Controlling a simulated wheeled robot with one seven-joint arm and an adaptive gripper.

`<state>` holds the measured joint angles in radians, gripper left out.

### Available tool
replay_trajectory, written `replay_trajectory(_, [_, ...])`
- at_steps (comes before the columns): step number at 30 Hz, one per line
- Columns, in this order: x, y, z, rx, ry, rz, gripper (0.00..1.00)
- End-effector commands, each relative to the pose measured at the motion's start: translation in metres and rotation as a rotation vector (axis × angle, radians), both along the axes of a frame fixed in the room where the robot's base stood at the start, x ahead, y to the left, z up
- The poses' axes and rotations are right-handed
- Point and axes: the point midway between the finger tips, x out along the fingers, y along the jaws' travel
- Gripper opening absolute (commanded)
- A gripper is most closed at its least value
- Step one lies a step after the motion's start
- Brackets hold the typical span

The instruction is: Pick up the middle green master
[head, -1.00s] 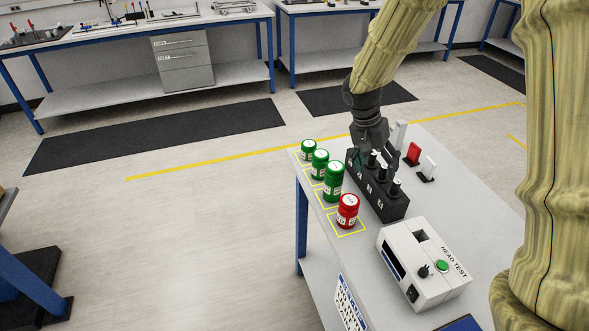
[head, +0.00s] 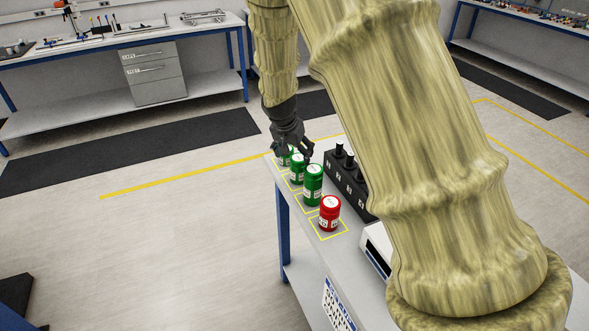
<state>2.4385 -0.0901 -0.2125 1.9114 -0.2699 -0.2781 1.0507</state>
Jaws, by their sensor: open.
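Three green masters and a red one stand upright in a row along the left edge of the table, in the head view. The middle green master (head: 297,174) is between the larger front green master (head: 313,190) and the back green master (head: 284,160), which is partly hidden by my gripper. The red master (head: 329,216) is nearest. My gripper (head: 293,156) is open and points down above the back and middle green masters. Its fingers overlap their tops in the picture, and I cannot tell whether they touch.
A black block with several dark plugs (head: 346,178) stands right of the masters. The white test box (head: 375,248) is mostly hidden by my arm. Yellow squares (head: 322,236) mark the table around the masters.

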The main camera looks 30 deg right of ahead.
Motion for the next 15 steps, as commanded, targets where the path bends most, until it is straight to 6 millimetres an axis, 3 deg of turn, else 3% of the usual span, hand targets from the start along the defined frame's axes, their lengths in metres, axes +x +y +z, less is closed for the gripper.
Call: replay_trajectory(15, [0.005,-0.01,-0.026,0.0,0.003,0.001,0.74])
